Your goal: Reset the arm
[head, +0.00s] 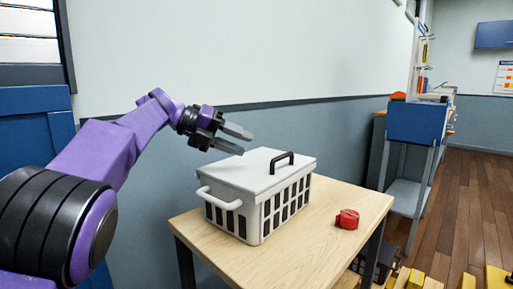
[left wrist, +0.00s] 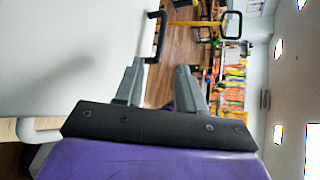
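My left arm is purple and comes in from the left in the head view. Its left gripper (head: 240,141) is open and empty, with two grey fingers apart, above the back left of a white crate. In the left wrist view the gripper (left wrist: 160,82) shows its two fingers spread, with nothing held between them. My right gripper is in neither view.
The white crate (head: 243,230) has a closed lid (head: 253,166) with a black handle (head: 282,159). It stands on a wooden table (head: 290,254). A small red object (head: 347,219) lies to its right. A blue bin (head: 416,122) stands farther back.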

